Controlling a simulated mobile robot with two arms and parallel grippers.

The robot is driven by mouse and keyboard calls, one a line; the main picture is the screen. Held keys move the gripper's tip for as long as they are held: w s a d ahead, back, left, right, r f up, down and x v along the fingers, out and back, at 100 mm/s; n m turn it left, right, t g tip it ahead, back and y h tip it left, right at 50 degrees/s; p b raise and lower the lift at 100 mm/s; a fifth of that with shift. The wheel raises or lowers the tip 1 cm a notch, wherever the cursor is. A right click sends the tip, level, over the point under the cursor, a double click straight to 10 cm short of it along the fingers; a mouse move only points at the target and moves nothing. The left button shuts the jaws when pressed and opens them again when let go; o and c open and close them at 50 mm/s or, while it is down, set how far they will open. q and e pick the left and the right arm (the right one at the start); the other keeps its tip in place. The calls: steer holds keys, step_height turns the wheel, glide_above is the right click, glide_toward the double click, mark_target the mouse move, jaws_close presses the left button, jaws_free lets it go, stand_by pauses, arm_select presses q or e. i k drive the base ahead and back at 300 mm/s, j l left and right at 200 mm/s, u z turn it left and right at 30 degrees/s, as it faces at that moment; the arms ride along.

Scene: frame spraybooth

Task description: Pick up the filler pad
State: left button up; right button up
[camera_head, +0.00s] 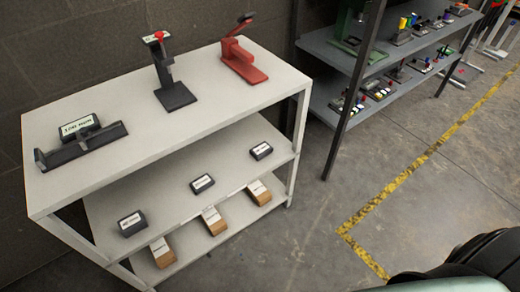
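Three dark blocks with white labels lie spaced along the middle shelf of a white rack: a left one (132,223), a middle one (202,183) and a right one (261,150). Three tan blocks with white labels lie on the shelf below: a left one (162,251), a middle one (214,219) and a right one (259,192). The labels are too small to read, so I cannot tell which, if any, is the filler pad. Neither of my grippers is in view.
The white rack's top (150,141) holds a long dark holder with a labelled block (80,128), a black stand (174,93) and a red stand (243,62). A grey rack (325,45) with small tools stands at the back right. Floor with yellow-black tape (400,180) is clear.

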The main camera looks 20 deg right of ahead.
mark_target(262, 151)
steer(key=i+l+u, duration=0.15)
steer(key=l, duration=0.65)
steer(key=l+u, duration=0.15)
steer(key=l, duration=0.6)
